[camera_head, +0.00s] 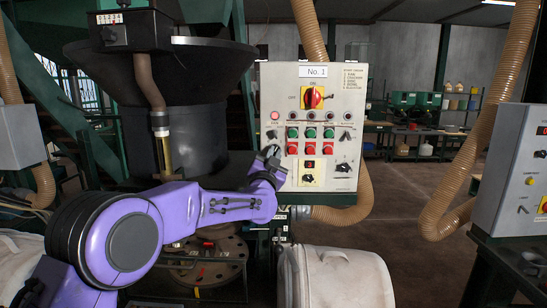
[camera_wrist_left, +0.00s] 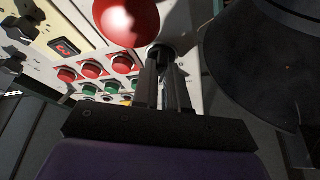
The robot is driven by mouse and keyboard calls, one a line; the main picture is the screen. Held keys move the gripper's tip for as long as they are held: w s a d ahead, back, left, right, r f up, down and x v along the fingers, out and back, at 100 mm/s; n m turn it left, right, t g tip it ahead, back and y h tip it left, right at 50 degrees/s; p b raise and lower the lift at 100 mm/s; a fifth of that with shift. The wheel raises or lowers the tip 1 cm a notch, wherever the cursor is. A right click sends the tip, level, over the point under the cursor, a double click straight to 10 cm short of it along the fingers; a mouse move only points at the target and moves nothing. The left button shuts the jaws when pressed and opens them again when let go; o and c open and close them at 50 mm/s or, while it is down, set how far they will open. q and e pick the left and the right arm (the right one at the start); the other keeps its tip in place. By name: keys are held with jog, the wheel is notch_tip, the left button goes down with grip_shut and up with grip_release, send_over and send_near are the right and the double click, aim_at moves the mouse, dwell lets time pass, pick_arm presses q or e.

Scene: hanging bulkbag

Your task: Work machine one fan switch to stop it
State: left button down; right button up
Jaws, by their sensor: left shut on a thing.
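The grey No. 1 control panel (camera_head: 345,100) stands upright in the middle of the head view. My left gripper (camera_head: 269,156) is at its left edge, below a red lamp-like dome (camera_head: 275,115). In the left wrist view my left gripper (camera_wrist_left: 166,82) has its fingers close together on a small black switch knob (camera_wrist_left: 159,52). The fingers hide much of the knob, so I cannot tell which way it points. The red dome (camera_wrist_left: 128,20) is large beside it. The small labels are too blurred to read. My right gripper is not in view.
Green buttons (camera_head: 310,133) and red buttons (camera_head: 310,149) sit just right of the gripper. A red and yellow main switch (camera_head: 314,98) is above. A dark hopper (camera_head: 200,75) stands left, a pale drum (camera_head: 345,278) below. Another panel (camera_head: 512,175) is at right.

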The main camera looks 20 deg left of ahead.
pick_arm(q)
jog(key=n+y, duration=0.1)
jog(key=n, duration=0.1)
jog(key=n+b, duration=0.1)
jog(key=shift+d+f+n+y+b, duration=0.15)
jog(key=shift+n+y+b, duration=0.15)
jog(key=shift+n+y, duration=0.1)
jog(key=n+y, duration=0.2)
jog(key=n, duration=0.2)
jog(key=shift+b, duration=0.3)
jog(key=n+g+y, duration=0.1)
jog(key=n+y, duration=0.1)
jog(key=n, duration=0.1)
jog(key=shift+w+d+n, duration=0.1)
jog(key=shift+n, duration=0.3)
jog(key=shift+d+n+g+y, duration=0.1)
jog(key=shift+n+g+y, duration=0.35)
jog(key=shift+n, duration=0.85)
jog(key=shift+n+g+y, duration=0.35)
jog(key=shift+n+y, duration=0.2)
jog(key=shift+n, duration=0.75)
jog(key=c, duration=1.2)
grip_release()
jog(key=shift+r, duration=0.2)
jog(key=shift+o, duration=0.2)
